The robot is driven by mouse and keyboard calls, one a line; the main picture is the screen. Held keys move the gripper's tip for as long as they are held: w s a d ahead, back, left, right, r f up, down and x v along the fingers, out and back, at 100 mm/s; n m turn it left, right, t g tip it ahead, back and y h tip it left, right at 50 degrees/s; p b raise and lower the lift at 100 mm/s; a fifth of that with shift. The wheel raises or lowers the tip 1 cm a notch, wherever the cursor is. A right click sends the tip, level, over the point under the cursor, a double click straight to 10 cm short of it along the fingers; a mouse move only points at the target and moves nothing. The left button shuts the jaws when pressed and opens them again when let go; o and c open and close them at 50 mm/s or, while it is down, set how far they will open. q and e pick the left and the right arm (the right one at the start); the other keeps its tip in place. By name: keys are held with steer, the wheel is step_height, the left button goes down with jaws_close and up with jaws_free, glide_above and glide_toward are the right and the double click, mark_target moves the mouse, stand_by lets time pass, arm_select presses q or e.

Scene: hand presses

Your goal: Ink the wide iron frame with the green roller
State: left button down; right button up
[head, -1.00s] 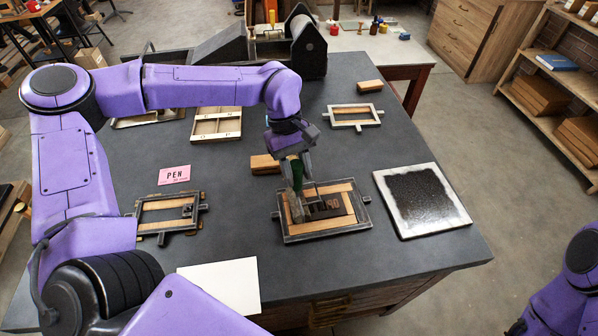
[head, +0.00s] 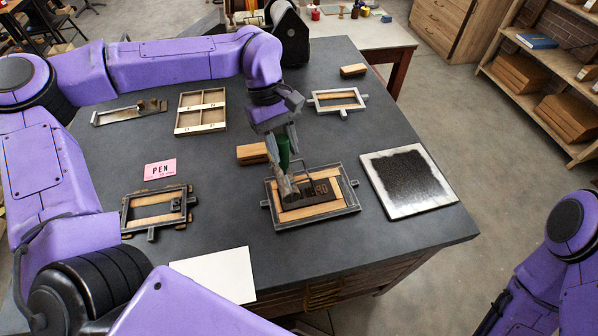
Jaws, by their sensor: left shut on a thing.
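The wide iron frame (head: 352,208) lies flat on the dark table, right of the middle. Inside it are wooden strips and a dark type block (head: 321,190) with raised characters, partly hidden by the roller. My left gripper (head: 284,136) is shut on the green handle of the roller (head: 283,152), above the left part of the frame. The roller's lower end is over the left end of the type; I cannot tell whether it touches. The ink slab (head: 374,168), black in the middle with a pale border, lies right of the frame. My right gripper is out of view.
A smaller iron frame (head: 126,216) lies at left and another (head: 314,101) behind. A pink PEN card (head: 160,168), white sheet (head: 222,272), wooden block (head: 252,153) and divided wooden tray (head: 202,106) lie around. Bare table separates them.

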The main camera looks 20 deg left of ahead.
mark_target(286, 169)
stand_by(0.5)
arm_select(q)
steer(key=shift+m+y, duration=0.3)
steer(key=shift+m, duration=0.1)
steer(key=shift+s+f+b, duration=0.1)
steer(key=shift+f+b, duration=0.3)
steer(key=shift+f, duration=2.1)
steer(key=shift+d, duration=0.1)
